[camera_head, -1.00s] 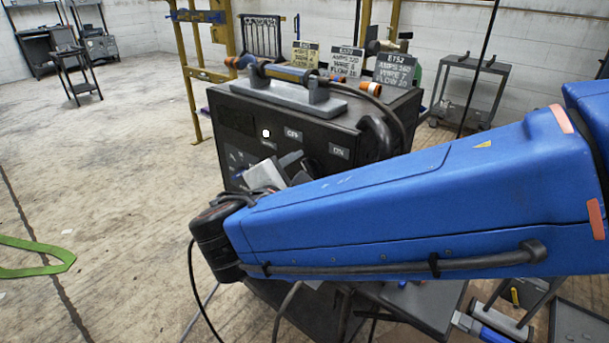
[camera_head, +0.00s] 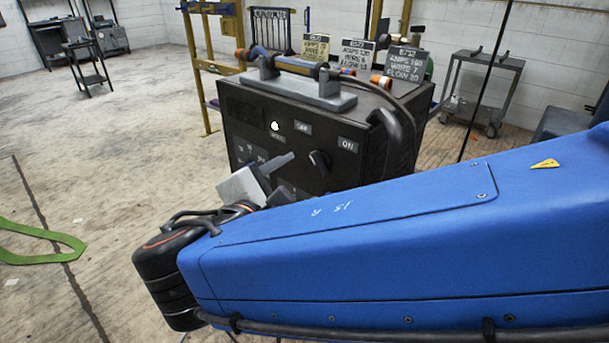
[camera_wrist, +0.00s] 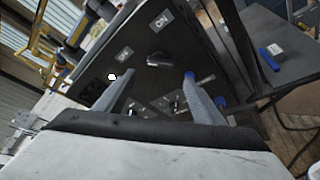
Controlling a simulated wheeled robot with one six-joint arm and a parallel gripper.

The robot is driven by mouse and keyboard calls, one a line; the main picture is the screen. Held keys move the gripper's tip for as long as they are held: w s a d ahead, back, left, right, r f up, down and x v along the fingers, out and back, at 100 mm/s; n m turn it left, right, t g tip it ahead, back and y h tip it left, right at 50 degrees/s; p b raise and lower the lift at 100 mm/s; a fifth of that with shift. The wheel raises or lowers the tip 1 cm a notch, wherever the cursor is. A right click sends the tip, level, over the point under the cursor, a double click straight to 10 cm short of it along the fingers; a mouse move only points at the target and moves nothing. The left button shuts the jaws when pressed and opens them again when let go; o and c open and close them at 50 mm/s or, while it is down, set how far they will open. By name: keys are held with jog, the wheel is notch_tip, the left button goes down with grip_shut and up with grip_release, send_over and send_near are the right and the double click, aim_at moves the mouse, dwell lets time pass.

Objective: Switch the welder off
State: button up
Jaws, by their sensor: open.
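The welder (camera_head: 290,150) is a dark box with a handle on top. Its front panel has a dark rotary knob (camera_head: 319,163) with an OFF label (camera_head: 303,128) to its upper left and an ON label (camera_head: 347,144) to its upper right. My gripper (camera_head: 288,178) is in front of the panel, lower left of the knob, partly hidden by my blue arm. In the wrist view my gripper (camera_wrist: 159,78) is open, its fingers spread and empty, with the knob (camera_wrist: 158,60) just beyond and between the tips, apparently untouched. I cannot tell which label the knob points to.
A small white light (camera_head: 275,126) shows on the panel. A torch-like tool (camera_head: 290,65) lies on top, and several setting cards (camera_head: 357,54) stand behind. A cart (camera_head: 480,90) stands at the back right. The floor at left is mostly clear, with a green strip (camera_head: 40,243).

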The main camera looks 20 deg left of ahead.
jog(key=v, duration=0.8)
jog(key=shift+s, duration=0.2)
